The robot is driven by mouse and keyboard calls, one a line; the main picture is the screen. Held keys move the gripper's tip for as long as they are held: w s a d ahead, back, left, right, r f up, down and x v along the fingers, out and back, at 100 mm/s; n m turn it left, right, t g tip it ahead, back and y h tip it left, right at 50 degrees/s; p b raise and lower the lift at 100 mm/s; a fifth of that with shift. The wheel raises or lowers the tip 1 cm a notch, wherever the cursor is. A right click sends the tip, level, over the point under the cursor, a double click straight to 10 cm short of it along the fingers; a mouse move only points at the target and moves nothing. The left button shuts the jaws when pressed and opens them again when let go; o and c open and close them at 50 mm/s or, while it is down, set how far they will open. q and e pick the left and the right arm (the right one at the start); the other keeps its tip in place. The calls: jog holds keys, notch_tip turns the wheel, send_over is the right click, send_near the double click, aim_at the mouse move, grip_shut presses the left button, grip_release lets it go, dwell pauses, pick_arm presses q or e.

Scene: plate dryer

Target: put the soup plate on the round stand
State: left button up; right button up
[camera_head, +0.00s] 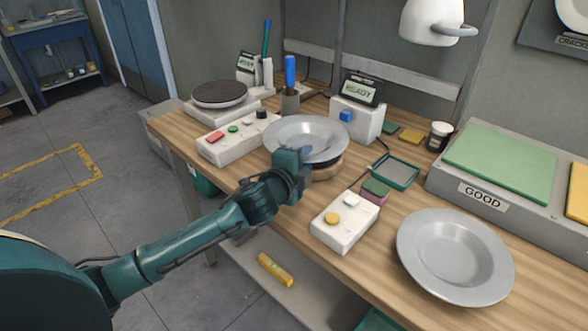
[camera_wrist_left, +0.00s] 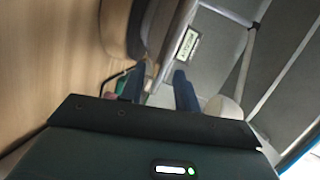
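A grey soup plate (camera_head: 307,128) lies about level over the round wooden stand (camera_head: 329,169), seeming to rest on it; my gripper hides part of the contact. A second grey plate (camera_head: 455,252) lies on the table at the front right. My left gripper (camera_head: 305,156) is at the near rim of the first plate. In the left wrist view its two blue fingers (camera_wrist_left: 157,88) stand apart with nothing visible between them. The stand's curved side shows left of them in that view. My right gripper is not in view.
A white box with a yellow button (camera_head: 344,221) stands close right of my gripper. A READY display box (camera_head: 357,111) stands behind the plate, a button box (camera_head: 236,139) to its left. The GOOD platform (camera_head: 490,199) is at the right. Bare wood (camera_head: 400,205) lies between.

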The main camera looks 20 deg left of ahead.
pick_arm(q)
jog(key=d+v, duration=0.1)
jog(key=v, duration=1.1)
jog(key=s+d+f+n+g, duration=0.1)
jog(key=s+f+n, duration=0.1)
jog(key=f, duration=0.2)
jog(key=s+d+f+n+g+h, duration=0.1)
jog(key=s+d+f+n, duration=0.1)
jog(key=f, duration=0.2)
jog(key=s+d+f+n+g+h, duration=0.1)
jog(key=s+d+f+n, duration=0.1)
jog(key=f, duration=0.2)
jog(key=shift+s+f, duration=0.2)
jog(key=shift+s, duration=0.1)
jog(key=s+d+f+n+g+h, duration=0.1)
jog(key=s+d+f+n, duration=0.2)
jog(key=s+f+n, duration=0.5)
jog(key=shift+s+g, duration=0.3)
jog(key=shift+s, duration=0.5)
jog(key=shift+d, duration=0.1)
